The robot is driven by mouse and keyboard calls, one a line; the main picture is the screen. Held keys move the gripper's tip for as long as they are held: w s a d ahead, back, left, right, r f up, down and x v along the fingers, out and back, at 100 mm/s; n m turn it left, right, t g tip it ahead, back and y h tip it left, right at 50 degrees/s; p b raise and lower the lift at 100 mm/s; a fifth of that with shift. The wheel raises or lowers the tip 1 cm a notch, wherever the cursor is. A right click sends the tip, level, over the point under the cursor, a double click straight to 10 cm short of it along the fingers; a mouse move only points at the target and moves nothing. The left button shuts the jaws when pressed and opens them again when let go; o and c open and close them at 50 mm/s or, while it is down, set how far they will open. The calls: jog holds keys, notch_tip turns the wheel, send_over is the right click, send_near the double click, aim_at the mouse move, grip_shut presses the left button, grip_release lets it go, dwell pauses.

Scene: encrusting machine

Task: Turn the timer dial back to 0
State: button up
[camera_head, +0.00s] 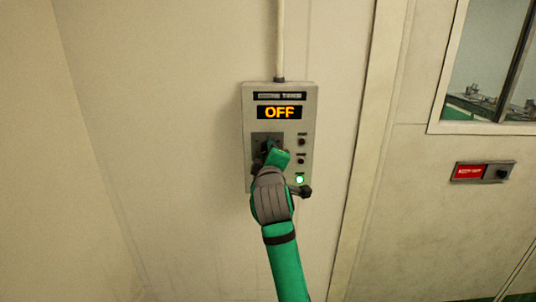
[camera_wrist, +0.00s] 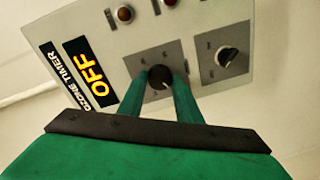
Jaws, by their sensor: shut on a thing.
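The timer box (camera_head: 309,110) is a grey panel on the wall, and its display (camera_head: 279,112) reads OFF in orange. In the wrist view the display (camera_wrist: 92,75) also reads OFF, beside a label with the words OZONE TIMER. The black timer dial (camera_wrist: 160,76) sits on a square grey plate. My gripper (camera_wrist: 161,86) has its two green fingers on either side of this dial, shut on it. In the head view my gripper (camera_head: 270,153) covers most of the dial. The dial's scale marks are too small to read.
Small red buttons and a lit green lamp (camera_head: 299,180) line the box's right side. A conduit (camera_head: 280,40) runs up from the box. A red-labelled switch (camera_head: 470,172) is under the window at right.

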jog(key=o, duration=1)
jog(key=shift+o, duration=0.2)
jog(key=s, duration=1)
jog(key=shift+s+d+r, duration=0.15)
jog(key=shift+s+r, duration=0.1)
jog(key=shift+s, duration=0.15)
